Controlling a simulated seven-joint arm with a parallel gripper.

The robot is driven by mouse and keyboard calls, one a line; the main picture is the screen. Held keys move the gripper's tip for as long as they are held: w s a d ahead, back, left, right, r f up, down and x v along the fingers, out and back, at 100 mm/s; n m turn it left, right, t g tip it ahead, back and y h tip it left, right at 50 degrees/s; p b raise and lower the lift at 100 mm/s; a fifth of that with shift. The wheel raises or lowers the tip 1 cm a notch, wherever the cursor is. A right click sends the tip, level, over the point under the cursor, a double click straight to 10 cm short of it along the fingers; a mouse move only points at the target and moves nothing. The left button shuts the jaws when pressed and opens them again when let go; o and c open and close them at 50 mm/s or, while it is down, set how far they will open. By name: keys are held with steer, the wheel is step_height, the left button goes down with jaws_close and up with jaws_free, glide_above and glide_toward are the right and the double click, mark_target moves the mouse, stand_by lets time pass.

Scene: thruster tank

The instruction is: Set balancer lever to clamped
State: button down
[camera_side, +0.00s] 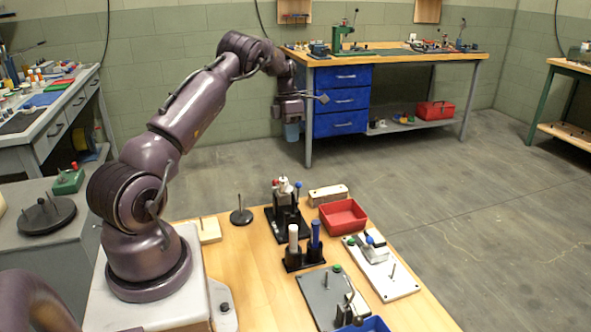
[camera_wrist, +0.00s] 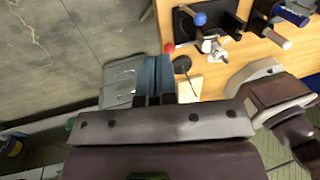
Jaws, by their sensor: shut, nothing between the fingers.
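No label marks the balancer lever, so I cannot tell for sure which lever it is. A black-based fixture (camera_side: 287,219) stands on the wooden bench, with a metal body, a red-tipped lever (camera_side: 283,181) and a blue-knobbed lever (camera_side: 298,186). In the wrist view the blue knob (camera_wrist: 200,19) and red knob (camera_wrist: 168,47) show beside the metal body (camera_wrist: 210,45). My gripper (camera_side: 292,135) hangs high above and beyond the bench, well apart from the fixture. In the wrist view its blue-grey fingers (camera_wrist: 153,75) are together and empty.
On the bench are a holder with white and blue handles (camera_side: 304,250), a red tray (camera_side: 343,216), a white plate with levers (camera_side: 381,265), a grey plate with a lever (camera_side: 334,297), a blue bin (camera_side: 364,325) and a black disc with a rod (camera_side: 241,216).

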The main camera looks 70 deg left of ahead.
steer(key=shift+w+d+r+m+g, duration=0.1)
steer(key=shift+w+r+m+g, duration=0.2)
steer(key=shift+r+m, duration=0.25)
steer(key=shift+w+r+m+g, duration=0.25)
steer(key=shift+r+m, duration=0.2)
steer(key=shift+r, duration=0.2)
steer(key=shift+f, duration=0.1)
glide_above(298, 194)
steer(key=a, duration=0.3)
step_height(298, 194, down, 11)
steer(key=shift+w+d, duration=0.2)
steer(key=shift+w, duration=0.15)
